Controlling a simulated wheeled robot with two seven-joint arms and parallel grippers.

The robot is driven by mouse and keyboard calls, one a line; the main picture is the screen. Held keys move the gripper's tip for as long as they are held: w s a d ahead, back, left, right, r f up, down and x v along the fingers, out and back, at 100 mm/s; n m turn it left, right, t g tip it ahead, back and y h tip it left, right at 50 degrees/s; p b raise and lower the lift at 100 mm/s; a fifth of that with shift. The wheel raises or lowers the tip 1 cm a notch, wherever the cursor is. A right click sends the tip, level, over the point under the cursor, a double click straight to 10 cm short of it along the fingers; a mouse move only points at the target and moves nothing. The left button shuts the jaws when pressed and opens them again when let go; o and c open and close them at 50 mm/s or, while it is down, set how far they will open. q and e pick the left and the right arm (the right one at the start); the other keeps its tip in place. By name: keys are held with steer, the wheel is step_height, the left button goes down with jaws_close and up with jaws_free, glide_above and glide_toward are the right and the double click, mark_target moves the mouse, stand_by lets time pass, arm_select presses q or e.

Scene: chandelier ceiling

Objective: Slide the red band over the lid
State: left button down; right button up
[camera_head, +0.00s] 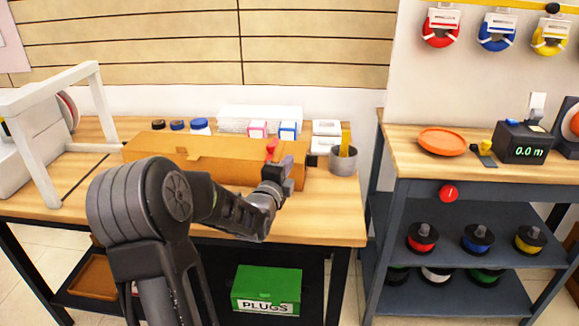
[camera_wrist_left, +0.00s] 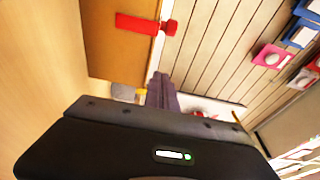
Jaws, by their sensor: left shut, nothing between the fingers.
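A long brown cardboard box (camera_head: 160,152) lies on the workbench, its lid surface filling the upper left of the left wrist view (camera_wrist_left: 105,52). The red band (camera_head: 271,147) shows as a small red piece at the box, just beyond my left gripper (camera_head: 286,164). In the left wrist view the red band (camera_wrist_left: 138,22) is a flat strip across the brown surface, with a thicker end at the box's pale edge. My left gripper's fingers (camera_wrist_left: 161,88) are shut, empty and apart from the band. The arm hides part of the box front. My right gripper is not in view.
A grey cup (camera_head: 343,162) stands right of the box. Small tape rolls (camera_head: 177,125) and white stacks (camera_head: 260,118) sit behind it. A white frame (camera_head: 48,190) stands left. The bench front right is clear. A second bench holds an orange plate (camera_head: 442,142).

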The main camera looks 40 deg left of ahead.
arm_select(q)
steer(key=a+v, duration=0.1)
steer(key=v, duration=0.6)
steer(key=shift+s+d+b, duration=0.25)
steer(key=shift+s+b, duration=0.1)
steer(key=shift+s, duration=0.2)
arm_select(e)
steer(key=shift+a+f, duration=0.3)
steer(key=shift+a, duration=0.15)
arm_select(q)
steer(key=shift+f, duration=0.1)
